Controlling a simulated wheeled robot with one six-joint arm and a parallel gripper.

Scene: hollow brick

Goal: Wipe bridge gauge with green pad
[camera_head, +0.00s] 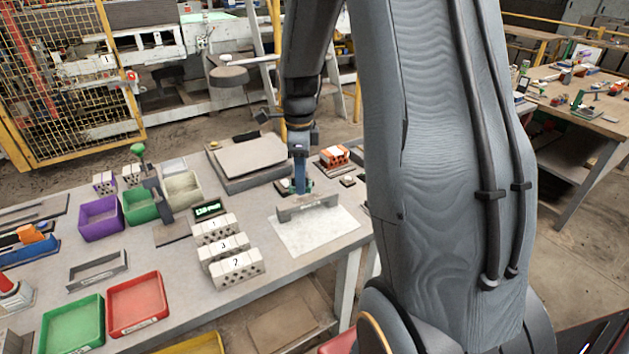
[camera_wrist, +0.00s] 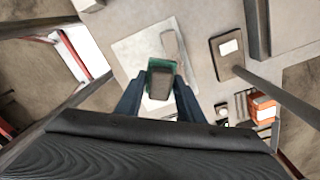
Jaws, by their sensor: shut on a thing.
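The grey bridge gauge (camera_head: 308,207) stands on a pale sheet (camera_head: 315,233) near the table's right front edge. In the wrist view the gauge (camera_wrist: 173,45) runs up from beside the pad, partly hidden by it. My gripper (camera_head: 298,186) is at the gauge's back left side in the head view. In the wrist view my gripper (camera_wrist: 160,88) has its blue fingers shut on the green pad (camera_wrist: 154,66), which has a grey-brown block on top. I cannot tell whether the pad touches the gauge.
Hollow bricks (camera_head: 236,268) marked with numbers stand left of the sheet. Purple (camera_head: 100,218), green (camera_head: 72,327) and red (camera_head: 137,304) bins stand left. The sheet's front part is clear.

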